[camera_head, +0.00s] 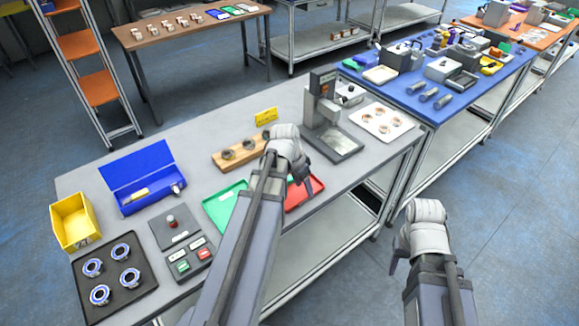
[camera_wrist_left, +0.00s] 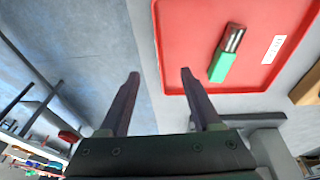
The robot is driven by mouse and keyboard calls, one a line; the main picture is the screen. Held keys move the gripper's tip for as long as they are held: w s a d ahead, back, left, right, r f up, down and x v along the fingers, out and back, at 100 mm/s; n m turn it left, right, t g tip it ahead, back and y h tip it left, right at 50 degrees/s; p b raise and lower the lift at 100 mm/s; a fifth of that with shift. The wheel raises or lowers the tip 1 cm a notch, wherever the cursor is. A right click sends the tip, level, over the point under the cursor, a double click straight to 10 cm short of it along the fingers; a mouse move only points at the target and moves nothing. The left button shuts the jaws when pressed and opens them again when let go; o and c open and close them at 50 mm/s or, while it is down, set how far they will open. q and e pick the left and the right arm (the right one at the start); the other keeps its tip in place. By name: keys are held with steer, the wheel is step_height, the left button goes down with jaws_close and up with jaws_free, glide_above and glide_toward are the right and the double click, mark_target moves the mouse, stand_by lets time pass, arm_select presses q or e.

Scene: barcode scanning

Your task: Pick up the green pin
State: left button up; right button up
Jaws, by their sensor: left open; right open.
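The green pin (camera_wrist_left: 219,66) lies on the red tray (camera_wrist_left: 184,45) in the left wrist view. It has a bright green end and a dark, shiny other end. My left gripper (camera_wrist_left: 159,75) is open and empty, its fingertips apart near the tray's edge; the pin is to the right of both fingers there. In the head view my left gripper (camera_head: 298,174) is over the table's front part and covers much of the red tray (camera_head: 312,191), so I cannot make out the pin clearly. My right gripper (camera_head: 394,262) hangs off the table's front side, open.
A green tray (camera_head: 222,206) lies left of the red one. A wooden block with round parts (camera_head: 249,152) and a press-like stand (camera_head: 335,140) are behind. A blue box (camera_head: 140,172), yellow bin (camera_head: 72,222) and black tray of rings (camera_head: 128,295) stand left.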

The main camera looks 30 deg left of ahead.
arm_select(q)
steer(key=m+t, duration=0.2)
glide_toward(288, 180)
steer(key=shift+w+a+f+p, duration=0.35)
steer(key=shift+w+f+p, duration=0.05)
steer(key=shift+f, duration=0.1)
steer(key=b+x, duration=0.2)
steer(key=shift+d+f, duration=0.1)
steer(key=shift+f, duration=0.15)
steer(key=b+x, duration=0.5)
steer(key=shift+w+d+f, duration=0.1)
steer(key=shift+w+f, duration=0.05)
steer(key=shift+w, duration=0.15)
arm_select(e)
step_height(288, 180, down, 5)
steer(key=shift+f, duration=0.2)
arm_select(q)
jaws_close()
